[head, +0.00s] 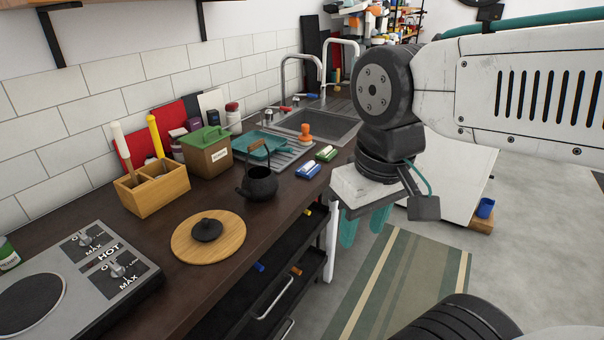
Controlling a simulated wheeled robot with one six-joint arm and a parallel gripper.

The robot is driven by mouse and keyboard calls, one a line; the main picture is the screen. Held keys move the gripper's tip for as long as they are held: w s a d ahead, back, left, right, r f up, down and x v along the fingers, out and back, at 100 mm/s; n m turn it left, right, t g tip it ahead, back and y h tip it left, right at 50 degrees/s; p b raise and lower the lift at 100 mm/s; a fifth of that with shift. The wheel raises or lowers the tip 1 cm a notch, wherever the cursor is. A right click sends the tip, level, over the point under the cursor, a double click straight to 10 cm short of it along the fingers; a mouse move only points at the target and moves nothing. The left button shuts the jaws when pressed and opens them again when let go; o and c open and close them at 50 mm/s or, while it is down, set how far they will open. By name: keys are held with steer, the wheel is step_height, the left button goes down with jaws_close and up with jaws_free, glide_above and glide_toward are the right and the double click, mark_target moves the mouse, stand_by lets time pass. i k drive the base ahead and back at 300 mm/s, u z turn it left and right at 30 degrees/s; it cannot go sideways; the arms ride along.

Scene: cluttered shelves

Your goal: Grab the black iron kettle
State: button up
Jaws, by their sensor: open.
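The black iron kettle (261,184) stands upright on the dark counter, with its brown handle arched above it and its spout towards the left. A black lid (207,230) lies apart from it on a round wooden board (232,240) nearer to me. My gripper (364,226) hangs to the right of the kettle, beyond the counter's front edge, over the floor. Its two teal fingers point down, are spread apart and hold nothing. The kettle and my gripper do not touch.
A hot plate (60,290) is at the near left. A wooden utensil box (152,190) and a brown green-lidded box (207,155) stand left of the kettle. Blue (308,170) and green (326,153) packets lie to its right, near the sink (335,127). Open shelves (275,300) are below the counter.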

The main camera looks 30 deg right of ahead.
mark_target(259, 183)
steer(key=u, duration=1)
steer(key=i, duration=0.4)
steer(key=z, duration=0.7)
